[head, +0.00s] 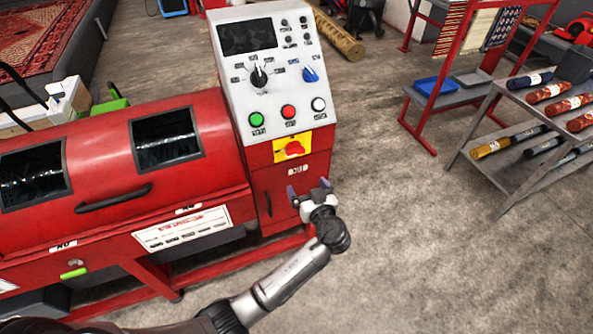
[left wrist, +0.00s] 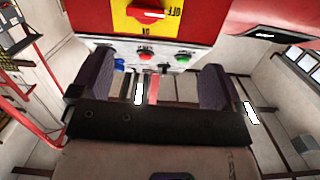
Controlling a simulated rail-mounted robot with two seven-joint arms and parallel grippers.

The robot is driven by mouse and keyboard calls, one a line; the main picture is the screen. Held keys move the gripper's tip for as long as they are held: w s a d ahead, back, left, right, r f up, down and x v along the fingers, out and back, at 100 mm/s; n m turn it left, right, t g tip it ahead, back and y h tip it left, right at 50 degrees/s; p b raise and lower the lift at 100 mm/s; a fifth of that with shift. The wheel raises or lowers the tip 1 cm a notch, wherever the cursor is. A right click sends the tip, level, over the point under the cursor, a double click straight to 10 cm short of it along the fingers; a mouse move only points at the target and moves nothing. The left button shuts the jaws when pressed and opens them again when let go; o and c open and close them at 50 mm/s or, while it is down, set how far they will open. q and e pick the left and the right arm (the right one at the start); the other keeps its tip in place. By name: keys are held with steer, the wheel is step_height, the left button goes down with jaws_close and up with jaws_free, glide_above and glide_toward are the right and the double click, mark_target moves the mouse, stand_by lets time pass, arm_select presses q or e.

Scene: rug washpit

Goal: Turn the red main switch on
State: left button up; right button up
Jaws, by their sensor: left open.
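The red main switch (head: 294,148) is a rotary knob on a yellow plate (head: 280,155), low on the front of the red machine's control cabinet. In the left wrist view the switch (left wrist: 148,12) shows at the top edge with a white mark, and the word OFF is legible beside it; its handle seems to lie crosswise. My left gripper (head: 308,187) is open and empty, just below and in front of the switch, not touching it. Its two dark fingers (left wrist: 155,82) are spread apart in the left wrist view. My right gripper is not in view.
Above the switch, the white panel (head: 262,85) carries green, red and white buttons, a black knob and a blue knob. The red drum (head: 100,150) with windows extends left. The floor between is clear.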

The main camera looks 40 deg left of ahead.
mark_target(297, 153)
arm_select(q)
steer(key=shift+n+y, duration=0.5)
steer(key=shift+y, duration=0.2)
steer(key=w+b+x, duration=0.1)
steer(key=x, duration=0.4)
steer(key=d+b+x, duration=0.1)
steer(key=b+x, duration=0.1)
steer(key=x, duration=0.2)
steer(key=w+b+x, duration=0.1)
steer(key=x, duration=0.4)
steer(key=shift+w+a+f+b, duration=0.1)
steer(key=shift+w+f+b, duration=0.25)
steer(key=shift+w, duration=0.1)
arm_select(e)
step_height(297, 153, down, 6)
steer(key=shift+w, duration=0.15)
arm_select(q)
steer(key=shift+c, duration=0.4)
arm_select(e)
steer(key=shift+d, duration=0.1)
arm_select(q)
steer(key=c, duration=0.9)
steer(key=shift+o, duration=0.2)
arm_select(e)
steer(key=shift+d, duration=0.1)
